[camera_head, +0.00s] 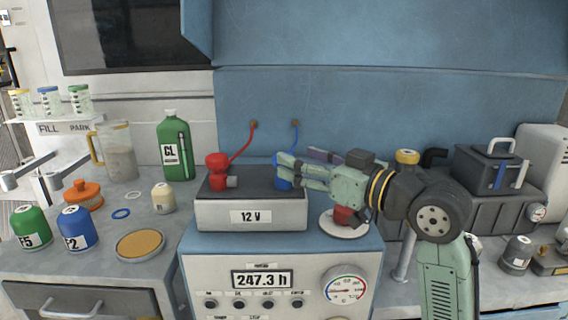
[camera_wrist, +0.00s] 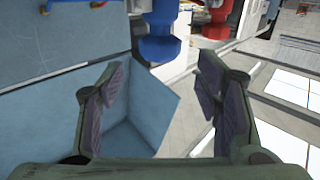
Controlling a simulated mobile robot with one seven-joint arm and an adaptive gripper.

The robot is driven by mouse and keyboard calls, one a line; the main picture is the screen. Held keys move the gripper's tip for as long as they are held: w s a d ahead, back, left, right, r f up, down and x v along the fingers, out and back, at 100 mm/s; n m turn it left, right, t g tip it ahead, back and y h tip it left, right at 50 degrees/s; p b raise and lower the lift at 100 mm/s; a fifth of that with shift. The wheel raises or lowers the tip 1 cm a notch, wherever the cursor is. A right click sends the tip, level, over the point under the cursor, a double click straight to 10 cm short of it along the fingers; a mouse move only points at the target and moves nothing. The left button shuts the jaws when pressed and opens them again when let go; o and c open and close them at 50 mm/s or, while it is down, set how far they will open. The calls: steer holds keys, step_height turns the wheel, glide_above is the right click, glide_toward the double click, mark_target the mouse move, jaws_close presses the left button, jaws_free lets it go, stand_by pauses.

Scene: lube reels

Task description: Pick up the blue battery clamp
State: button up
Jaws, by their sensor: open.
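The blue battery clamp (camera_head: 282,183) sits at the right end of the grey battery labelled 12 V (camera_head: 250,213), with a blue wire rising to the back wall. My gripper (camera_head: 290,170) comes in from the right, and its fingers hide part of the clamp. In the wrist view the blue clamp (camera_wrist: 158,42) lies ahead, beyond the tips of my gripper (camera_wrist: 160,85). The fingers are wide apart with nothing between them. The red battery clamp (camera_head: 218,170) is at the battery's left end. It also shows behind the blue one in the wrist view (camera_wrist: 212,18).
The battery stands on a blue cabinet with an hour display (camera_head: 262,279) and a gauge (camera_head: 344,287). A white disc (camera_head: 330,226) with a red part lies under my gripper. A green GL bottle (camera_head: 174,150) stands left. A dark toolbox (camera_head: 490,175) is at right.

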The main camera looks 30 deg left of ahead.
steer(key=a, duration=0.1)
steer(key=a+p, duration=0.1)
steer(key=a, duration=0.1)
steer(key=w+a, duration=0.1)
steer(key=a, duration=0.1)
steer(key=shift+f, duration=0.25)
steer(key=c, duration=1.3)
steer(key=shift+r, duration=0.1)
